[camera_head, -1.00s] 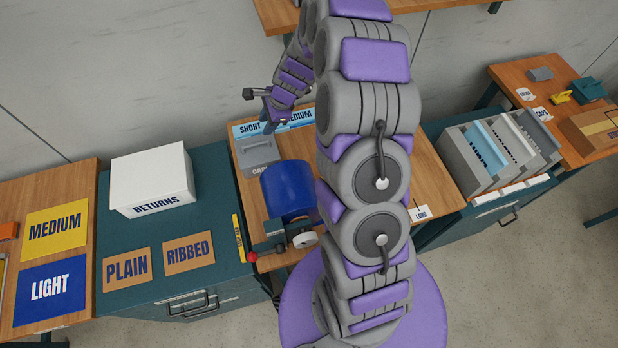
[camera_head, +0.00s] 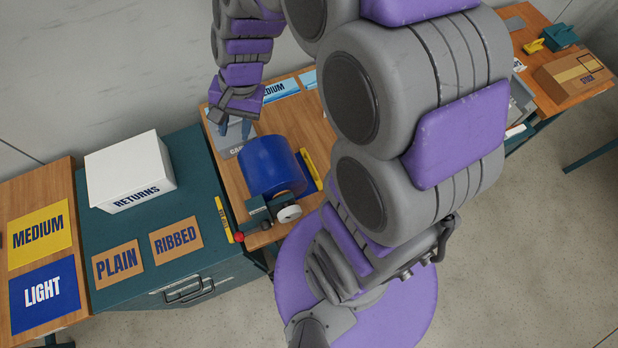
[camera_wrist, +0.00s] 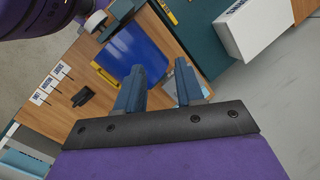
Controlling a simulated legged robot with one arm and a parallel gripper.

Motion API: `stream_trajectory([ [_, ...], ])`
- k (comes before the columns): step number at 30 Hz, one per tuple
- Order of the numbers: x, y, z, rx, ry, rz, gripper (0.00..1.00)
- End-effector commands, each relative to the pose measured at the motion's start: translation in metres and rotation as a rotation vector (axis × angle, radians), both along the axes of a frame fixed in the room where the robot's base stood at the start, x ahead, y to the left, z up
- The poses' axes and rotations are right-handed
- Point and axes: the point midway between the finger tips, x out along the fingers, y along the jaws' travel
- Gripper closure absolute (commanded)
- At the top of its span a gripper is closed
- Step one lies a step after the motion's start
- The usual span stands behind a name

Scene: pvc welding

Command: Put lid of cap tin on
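The cap tin (camera_head: 232,147) is a grey box with a partly covered dark label, behind the blue roll on the middle bench in the head view. I cannot tell its lid apart from its body. My gripper (camera_head: 234,128) points down just over or at the tin's back part; contact cannot be told. In the wrist view my gripper (camera_wrist: 158,88) has its two blue-grey fingers apart, with nothing visible between them. The tin does not show clearly there.
A white RETURNS box (camera_head: 130,170) stands left. Small signs (camera_wrist: 50,85) and a black item (camera_wrist: 83,96) sit on the bench.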

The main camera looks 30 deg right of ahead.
Motion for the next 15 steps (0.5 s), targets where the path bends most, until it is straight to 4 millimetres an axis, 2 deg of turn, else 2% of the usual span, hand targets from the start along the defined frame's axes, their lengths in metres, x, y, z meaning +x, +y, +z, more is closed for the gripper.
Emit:
stream_trajectory([
  [3, -0.030, 0.004, 0.012, -0.035, -0.004, 0.109, 0.63],
  [7, -0.060, 0.003, 0.023, -0.072, -0.008, 0.222, 0.63],
  [15, -0.125, -0.015, 0.039, -0.138, 0.002, 0.443, 0.63],
])
